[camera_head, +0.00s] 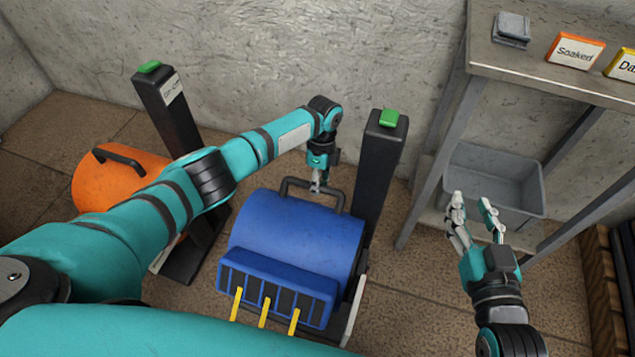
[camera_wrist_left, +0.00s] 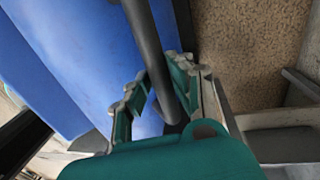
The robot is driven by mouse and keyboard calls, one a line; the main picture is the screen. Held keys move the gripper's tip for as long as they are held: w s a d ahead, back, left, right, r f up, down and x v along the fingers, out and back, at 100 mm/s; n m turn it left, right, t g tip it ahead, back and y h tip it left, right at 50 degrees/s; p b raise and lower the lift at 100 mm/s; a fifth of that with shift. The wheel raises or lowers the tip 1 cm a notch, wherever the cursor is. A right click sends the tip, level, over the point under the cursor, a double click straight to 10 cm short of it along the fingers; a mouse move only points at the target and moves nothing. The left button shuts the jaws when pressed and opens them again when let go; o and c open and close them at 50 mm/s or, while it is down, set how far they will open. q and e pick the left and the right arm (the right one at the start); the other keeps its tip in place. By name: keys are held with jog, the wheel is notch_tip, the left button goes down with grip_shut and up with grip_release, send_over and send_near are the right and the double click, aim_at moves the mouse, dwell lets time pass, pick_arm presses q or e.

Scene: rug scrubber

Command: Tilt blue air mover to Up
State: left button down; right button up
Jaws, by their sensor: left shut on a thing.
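The blue air mover (camera_head: 290,235) sits on the floor at the middle of the head view, its slatted outlet with yellow strips facing the bottom of the picture. It has a dark bar handle (camera_head: 291,182) on its top far side. My left gripper (camera_head: 317,187) reaches down from above and is shut on this handle. In the left wrist view the handle (camera_wrist_left: 143,35) runs between the two fingers, with the blue body (camera_wrist_left: 70,60) at the left. My right gripper (camera_head: 473,200) is open and empty, in front of the shelf stand.
An orange air mover (camera_head: 118,182) stands at the left behind my left arm. Dark posts with green tops (camera_head: 378,160) (camera_head: 165,105) stand beside the movers. At the right, a metal table (camera_head: 560,75) holds signs, with a grey bin (camera_head: 500,165) below. A wall closes the back.

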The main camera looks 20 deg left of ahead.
pick_arm(q)
jog(key=c, duration=1.5)
grip_release()
jog(key=shift+w+a+r, duration=0.1)
jog(key=shift+w+r, duration=0.05)
jog(key=shift+w, duration=0.4)
jog(key=shift+c, duration=0.2)
jog(key=o, duration=0.4)
jog(key=shift+w+f, duration=0.15)
jog(key=shift+f, duration=0.05)
jog(key=shift+s, duration=0.2)
jog(key=r, duration=0.4)
jog(key=w+r, duration=0.1)
jog(key=r, duration=0.3)
jog(key=w+r, duration=0.1)
jog(key=r, duration=0.2)
jog(key=shift+r, duration=0.4)
jog(key=shift+s, duration=0.1)
